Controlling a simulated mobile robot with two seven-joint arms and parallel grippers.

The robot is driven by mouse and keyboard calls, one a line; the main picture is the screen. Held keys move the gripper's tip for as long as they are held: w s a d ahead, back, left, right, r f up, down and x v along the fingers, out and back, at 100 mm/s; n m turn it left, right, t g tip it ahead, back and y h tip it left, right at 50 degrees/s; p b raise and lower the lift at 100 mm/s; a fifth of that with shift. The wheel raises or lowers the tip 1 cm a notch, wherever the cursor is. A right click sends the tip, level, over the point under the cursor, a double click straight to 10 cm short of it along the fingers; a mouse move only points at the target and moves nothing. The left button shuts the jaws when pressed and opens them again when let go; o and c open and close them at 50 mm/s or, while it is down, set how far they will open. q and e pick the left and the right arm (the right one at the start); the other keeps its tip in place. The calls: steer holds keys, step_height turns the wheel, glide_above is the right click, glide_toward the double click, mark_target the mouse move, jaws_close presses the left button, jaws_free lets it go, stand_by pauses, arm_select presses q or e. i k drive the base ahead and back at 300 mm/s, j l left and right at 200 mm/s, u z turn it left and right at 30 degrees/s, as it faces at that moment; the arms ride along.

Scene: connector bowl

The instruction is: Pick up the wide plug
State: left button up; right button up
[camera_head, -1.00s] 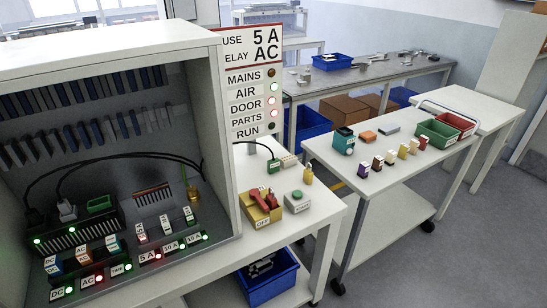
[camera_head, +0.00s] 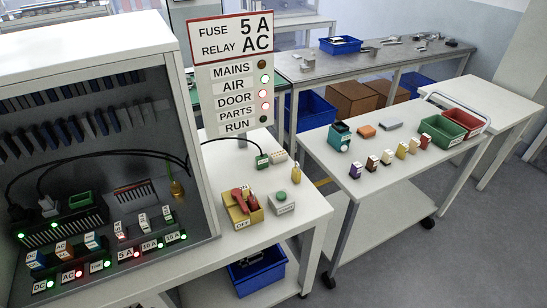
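No part is labelled as the wide plug, and I cannot tell which one it is. A green plug (camera_head: 262,160) on a black cable lies on the white bench, beside a cream block (camera_head: 279,156). Inside the open cabinet, a grey plug (camera_head: 45,202) with a black cable stands at the black slotted unit (camera_head: 62,231). A dark plug (camera_head: 18,211) is left of it, near the picture's edge. A green block (camera_head: 80,199) sits behind that unit. Neither of my grippers is in view.
The bench (camera_head: 300,223) also holds a yellow box with a red switch (camera_head: 241,205), a grey button box (camera_head: 283,202) and a small yellow bottle (camera_head: 296,173). A sign panel (camera_head: 232,75) rises beside the cabinet. A cart (camera_head: 400,180) with small coloured blocks stands right; grey floor is clear beyond.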

mark_target(262, 162)
steer(key=i+l, duration=0.2)
steer(key=l, duration=0.2)
steer(key=i+l, duration=0.25)
steer(key=l, duration=0.15)
steer(key=l+u, duration=0.1)
steer(key=u, duration=0.25)
steer(key=i+l+u, duration=0.1)
steer(key=u, duration=0.2)
steer(key=l+u, duration=0.15)
steer(key=u, duration=0.2)
steer(key=i+j+u, duration=0.1)
steer(key=i+u, duration=0.4)
